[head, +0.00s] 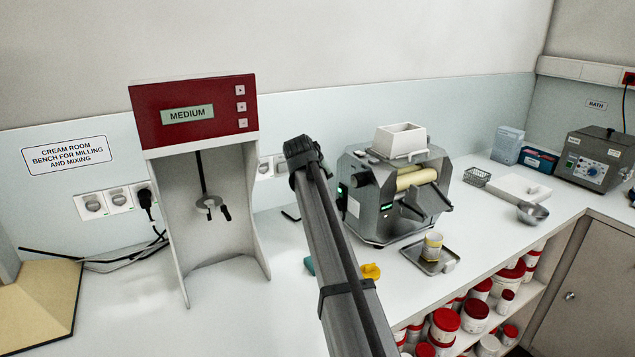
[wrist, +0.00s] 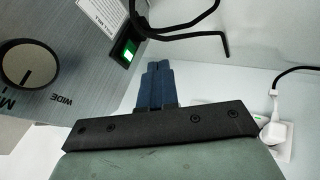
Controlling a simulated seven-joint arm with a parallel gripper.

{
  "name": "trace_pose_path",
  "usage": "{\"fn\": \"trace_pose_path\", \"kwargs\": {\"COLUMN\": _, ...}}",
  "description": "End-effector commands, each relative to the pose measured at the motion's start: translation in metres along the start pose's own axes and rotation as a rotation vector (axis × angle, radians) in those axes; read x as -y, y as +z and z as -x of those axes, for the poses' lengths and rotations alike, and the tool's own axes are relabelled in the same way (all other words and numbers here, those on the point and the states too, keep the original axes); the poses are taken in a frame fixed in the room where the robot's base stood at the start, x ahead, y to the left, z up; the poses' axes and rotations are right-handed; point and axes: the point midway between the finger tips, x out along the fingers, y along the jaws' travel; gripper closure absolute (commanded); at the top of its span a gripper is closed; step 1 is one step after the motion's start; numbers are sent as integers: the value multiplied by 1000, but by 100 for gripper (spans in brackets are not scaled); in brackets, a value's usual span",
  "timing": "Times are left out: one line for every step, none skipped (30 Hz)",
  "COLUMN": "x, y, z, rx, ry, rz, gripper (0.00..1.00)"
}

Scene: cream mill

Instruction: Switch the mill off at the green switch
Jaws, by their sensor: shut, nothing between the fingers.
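The mill (head: 362,222) is a grey metal machine with cream rollers and a white hopper, standing on the bench behind my arm in the head view. Its green switch (wrist: 129,48) is lit in a black housing at the edge of the mill's grey panel in the wrist view. A small green glow also shows on the mill's left side in the head view. My gripper (wrist: 158,66) is shut and empty, its dark blue fingertips together just right of and below the switch in the picture. I cannot tell whether they touch it. My gripper is not clearly visible in the head view.
A white plug (wrist: 277,132) is at right. A red-topped mixer (head: 193,112) stands left of the mill; a tray (head: 419,262) with a cup lies in front.

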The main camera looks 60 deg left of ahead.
Motion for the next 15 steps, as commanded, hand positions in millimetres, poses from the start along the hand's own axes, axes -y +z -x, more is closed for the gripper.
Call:
{"fn": "trace_pose_path", "kwargs": {"x": 0, "y": -1, "z": -11, "rx": 2, "ry": 0, "rz": 0, "gripper": 100}}
{"fn": "trace_pose_path", "kwargs": {"x": -1, "y": -1, "z": -16, "rx": 2, "ry": 0, "rz": 0, "gripper": 100}}
{"fn": "trace_pose_path", "kwargs": {"x": -1, "y": -1, "z": -23, "rx": 2, "ry": 0, "rz": -1, "gripper": 100}}
{"fn": "trace_pose_path", "kwargs": {"x": -1, "y": -1, "z": -28, "rx": 2, "ry": 0, "rz": -1, "gripper": 100}}
{"fn": "trace_pose_path", "kwargs": {"x": -1, "y": -1, "z": -34, "rx": 2, "ry": 0, "rz": -1, "gripper": 100}}
{"fn": "trace_pose_path", "kwargs": {"x": -1, "y": 0, "z": -40, "rx": 2, "ry": 0, "rz": -1, "gripper": 100}}
{"fn": "trace_pose_path", "kwargs": {"x": -1, "y": 0, "z": -44, "rx": 2, "ry": 0, "rz": -1, "gripper": 100}}
{"fn": "trace_pose_path", "kwargs": {"x": -8, "y": -1, "z": -44, "rx": 1, "ry": 2, "rz": -2, "gripper": 100}}
{"fn": "trace_pose_path", "kwargs": {"x": -14, "y": -2, "z": -45, "rx": 1, "ry": 2, "rz": -2, "gripper": 100}}
{"fn": "trace_pose_path", "kwargs": {"x": -17, "y": -2, "z": -47, "rx": 1, "ry": 1, "rz": -2, "gripper": 100}}
{"fn": "trace_pose_path", "kwargs": {"x": -20, "y": -2, "z": -48, "rx": 1, "ry": 1, "rz": -1, "gripper": 100}}
{"fn": "trace_pose_path", "kwargs": {"x": -24, "y": -2, "z": -50, "rx": 1, "ry": 1, "rz": -1, "gripper": 100}}
{"fn": "trace_pose_path", "kwargs": {"x": -27, "y": -2, "z": -51, "rx": 1, "ry": 1, "rz": -1, "gripper": 100}}
{"fn": "trace_pose_path", "kwargs": {"x": -29, "y": -2, "z": -52, "rx": 1, "ry": 1, "rz": -1, "gripper": 100}}
{"fn": "trace_pose_path", "kwargs": {"x": -31, "y": -2, "z": -52, "rx": 0, "ry": 1, "rz": -1, "gripper": 100}}
